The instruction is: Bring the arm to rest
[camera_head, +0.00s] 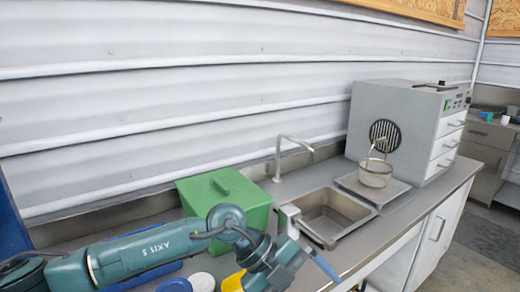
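My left arm, teal and marked with lettering, comes in from the lower left and reaches across the front of the counter. Its wrist and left gripper (290,250) are at the bottom centre, in front of the green box and just left of the sink. The finger area is small and partly hidden, so I cannot tell whether it is open or shut. I see nothing clearly held in it. My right gripper is not in view.
A green lidded box (222,190) stands behind my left wrist. A steel sink (335,215) with a tap (280,155) lies right of it. A white lid (202,282) and a yellow item (233,282) are below the arm.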

